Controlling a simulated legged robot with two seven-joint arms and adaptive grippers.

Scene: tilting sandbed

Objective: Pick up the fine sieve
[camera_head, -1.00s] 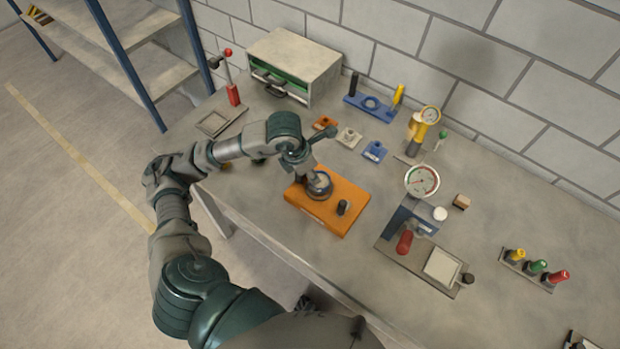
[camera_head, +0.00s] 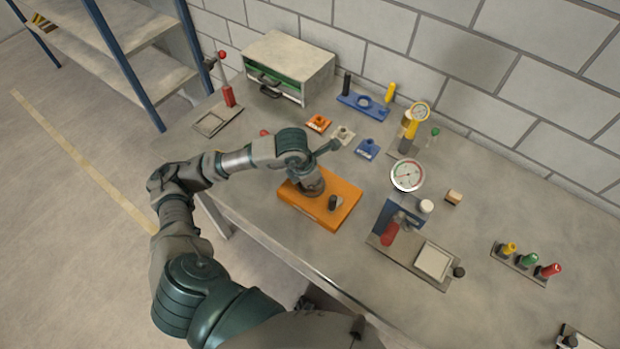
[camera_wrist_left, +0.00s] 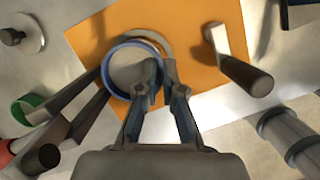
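A round sieve with a blue rim (camera_wrist_left: 108,58) and a grey inside shows in the left wrist view, at the orange board (camera_wrist_left: 205,17). I take it for the fine sieve; its mesh is too small to tell. My left gripper (camera_wrist_left: 159,72) has its fingertips close together at the right side of the blue rim. Whether they pinch the rim is not clear. In the head view my left gripper (camera_head: 310,188) is low over the left part of the orange board (camera_head: 340,190) and hides most of the sieve. My right gripper is not in view.
A dark upright knob (camera_head: 333,203) stands on the orange board, right of the gripper. Behind are small orange (camera_head: 318,123) and blue (camera_head: 367,149) blocks. A dial gauge stand (camera_head: 407,176) is to the right. A green ring (camera_wrist_left: 24,108) lies left in the wrist view.

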